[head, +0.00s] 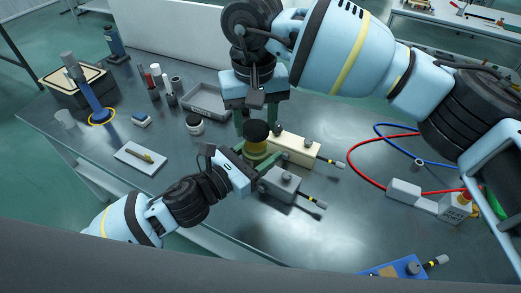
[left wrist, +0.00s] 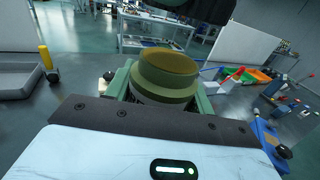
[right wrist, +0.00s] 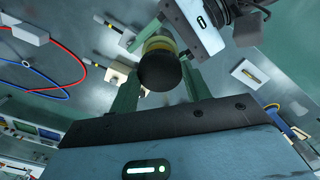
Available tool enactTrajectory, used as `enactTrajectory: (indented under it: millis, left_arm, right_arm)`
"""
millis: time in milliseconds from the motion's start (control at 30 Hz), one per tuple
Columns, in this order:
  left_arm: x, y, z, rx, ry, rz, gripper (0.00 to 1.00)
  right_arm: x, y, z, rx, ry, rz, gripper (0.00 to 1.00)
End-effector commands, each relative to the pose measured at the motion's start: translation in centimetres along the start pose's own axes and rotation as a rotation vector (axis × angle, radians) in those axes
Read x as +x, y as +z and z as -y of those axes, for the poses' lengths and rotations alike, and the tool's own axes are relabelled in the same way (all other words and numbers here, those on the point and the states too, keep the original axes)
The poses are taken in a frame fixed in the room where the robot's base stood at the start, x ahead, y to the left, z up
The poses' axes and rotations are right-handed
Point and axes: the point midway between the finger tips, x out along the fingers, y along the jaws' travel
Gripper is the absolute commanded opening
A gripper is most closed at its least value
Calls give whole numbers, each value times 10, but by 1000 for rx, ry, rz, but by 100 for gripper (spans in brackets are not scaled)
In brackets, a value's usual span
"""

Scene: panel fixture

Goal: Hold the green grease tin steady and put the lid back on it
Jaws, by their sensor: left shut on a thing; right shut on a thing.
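The green grease tin (head: 257,150) is held by my left gripper (head: 252,163). In the left wrist view the tin (left wrist: 166,85) sits between two green fingers, and its brownish top is uncovered. The dark round lid (head: 257,131) is in my right gripper (head: 257,122), which comes down from above. In the right wrist view the lid (right wrist: 160,72) lies between the fingers, with the tin (right wrist: 160,43) beyond it. In the left wrist view a dark shape at the top edge is above and apart from the tin. The lid's underside is hidden.
A cream block (head: 292,149) and a grey block (head: 283,184) with probes stand close beside the tin. A grey tray (head: 205,100), a small jar (head: 194,126) and a white plate (head: 140,157) lie left. Red and blue cables (head: 365,160) lie right.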

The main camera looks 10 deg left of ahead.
Motion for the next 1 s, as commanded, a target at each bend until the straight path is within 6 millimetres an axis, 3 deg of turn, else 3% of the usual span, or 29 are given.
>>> enactTrajectory:
  millis: [200,1000]
  left_arm:
    - [0,1,0,1,0,2,12]
    - [0,1,0,1,0,2,12]
  right_arm:
    - [9,0,0,0,1,-1,24]
    - [11,1,0,0,3,-11,24]
